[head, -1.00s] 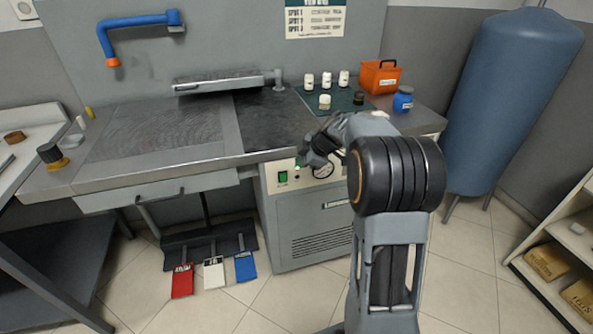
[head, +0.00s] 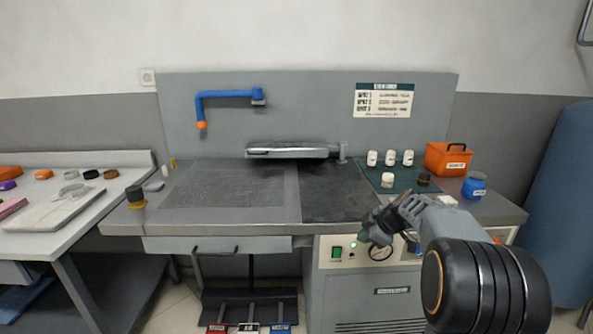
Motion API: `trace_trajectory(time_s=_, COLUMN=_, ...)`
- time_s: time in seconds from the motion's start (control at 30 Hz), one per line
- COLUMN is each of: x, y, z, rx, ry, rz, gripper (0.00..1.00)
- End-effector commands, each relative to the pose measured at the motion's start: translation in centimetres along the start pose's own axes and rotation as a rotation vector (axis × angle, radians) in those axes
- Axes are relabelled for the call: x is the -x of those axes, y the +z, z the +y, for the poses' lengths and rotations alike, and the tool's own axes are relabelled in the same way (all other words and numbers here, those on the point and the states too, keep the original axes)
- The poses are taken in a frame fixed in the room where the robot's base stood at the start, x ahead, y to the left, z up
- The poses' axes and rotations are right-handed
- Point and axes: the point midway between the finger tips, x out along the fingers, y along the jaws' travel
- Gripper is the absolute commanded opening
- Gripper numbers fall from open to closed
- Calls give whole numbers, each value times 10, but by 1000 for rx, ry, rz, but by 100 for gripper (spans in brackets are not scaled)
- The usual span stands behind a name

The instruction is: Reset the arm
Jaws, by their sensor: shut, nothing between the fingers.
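My gripper (head: 368,238) is in the head view, in front of the right part of the spotting table's front panel, near the green switch (head: 337,253) and the round gauge (head: 380,251). It is shut and empty. I cannot tell whether it touches the panel. My arm comes up from the lower right and partly hides the panel and the table's right end.
The grey table (head: 230,215) carries a green mat (head: 400,184) with several white bottles, an orange caddy (head: 448,158) and a blue jar (head: 474,186). A blue swing arm (head: 228,94) hangs above. A blue tank (head: 555,215) stands right, a side table (head: 90,215) left. Pedals (head: 248,327) are below.

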Motion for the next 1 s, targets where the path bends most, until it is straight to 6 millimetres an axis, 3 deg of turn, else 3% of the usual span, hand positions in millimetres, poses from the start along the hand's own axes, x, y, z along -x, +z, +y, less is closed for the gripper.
trace_trajectory(time_s=0.07, x=-2, y=4, z=-4, rx=-140, ry=-12, rz=-18, gripper=0)
trace_trajectory(time_s=0.17, x=-11, y=20, z=-27, rx=-398, ry=-58, rz=-82, gripper=0)
trace_trajectory(time_s=0.27, x=-2, y=24, z=-57, rx=-664, ry=-79, rz=-173, gripper=0)
trace_trajectory(time_s=0.37, x=18, y=17, z=-90, rx=-898, ry=-68, rz=-273, gripper=0)
trace_trajectory(time_s=0.53, x=71, y=-10, z=-154, rx=-1208, ry=34, rz=-430, gripper=0)
trace_trajectory(time_s=0.6, x=95, y=-20, z=-179, rx=-1285, ry=96, rz=-470, gripper=0)
trace_trajectory(time_s=0.73, x=128, y=-35, z=-212, rx=-1304, ry=179, rz=-489, gripper=0)
trace_trajectory(time_s=0.83, x=146, y=-46, z=-227, rx=-1242, ry=203, rz=-475, gripper=0)
trace_trajectory(time_s=1.0, x=167, y=-68, z=-233, rx=-1179, ry=225, rz=-415, gripper=0)
